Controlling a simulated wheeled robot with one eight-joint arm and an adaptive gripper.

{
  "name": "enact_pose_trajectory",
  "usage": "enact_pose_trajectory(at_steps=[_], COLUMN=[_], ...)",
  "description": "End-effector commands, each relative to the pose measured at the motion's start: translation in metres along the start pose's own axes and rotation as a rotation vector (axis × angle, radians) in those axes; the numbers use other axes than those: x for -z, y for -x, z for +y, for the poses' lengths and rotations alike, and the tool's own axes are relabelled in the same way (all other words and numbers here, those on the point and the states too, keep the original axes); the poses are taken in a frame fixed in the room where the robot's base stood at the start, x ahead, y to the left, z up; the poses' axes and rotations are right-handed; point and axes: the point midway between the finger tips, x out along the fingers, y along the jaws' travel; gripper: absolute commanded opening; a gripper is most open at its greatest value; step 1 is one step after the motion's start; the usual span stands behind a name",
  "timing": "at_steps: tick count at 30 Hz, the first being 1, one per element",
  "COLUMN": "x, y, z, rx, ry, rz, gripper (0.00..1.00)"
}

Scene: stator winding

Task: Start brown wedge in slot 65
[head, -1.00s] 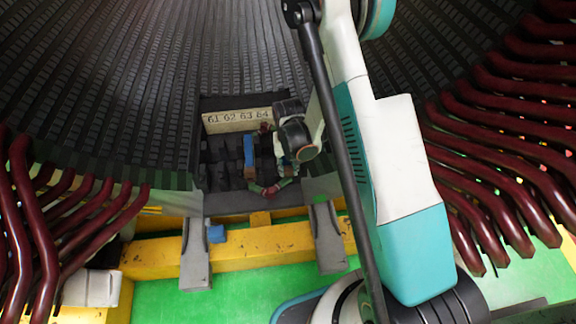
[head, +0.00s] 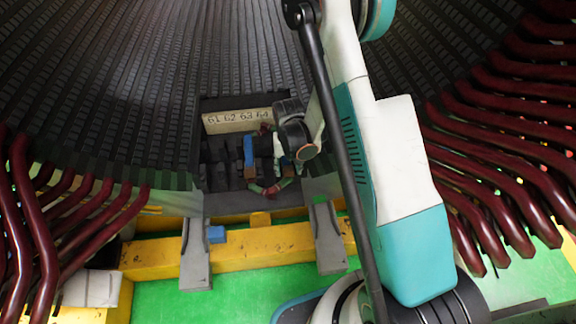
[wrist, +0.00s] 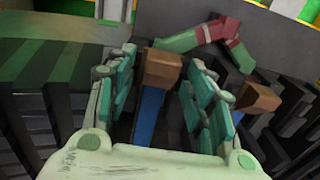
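In the wrist view my gripper (wrist: 164,58) has its two pale green fingers apart. A gap shows on the left, and I see no firm grip. A second brown block (wrist: 258,97) is outside the right finger. In the head view a blue piece (head: 248,151) stands in the dark slotted recess, left of my wrist. The number plate (head: 236,121) reads 61 to 64; a label for 65 does not show.
A green and red curved piece (wrist: 205,36) lies beyond the fingers. Dark slot teeth (wrist: 45,72) flank them. Dark red coils (head: 500,165) stand at both sides. A yellow beam (head: 250,243) and grey brackets (head: 329,240) run below the recess.

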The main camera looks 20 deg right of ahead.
Motion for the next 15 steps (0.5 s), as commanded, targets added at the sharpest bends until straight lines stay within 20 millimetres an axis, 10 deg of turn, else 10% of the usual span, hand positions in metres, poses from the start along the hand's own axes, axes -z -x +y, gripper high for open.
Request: enact_pose_trajectory(at_steps=[15], x=[0.001], y=[0.035], z=[0.0], rx=[0.0], ry=[0.0], rz=[0.003], gripper=[0.51])
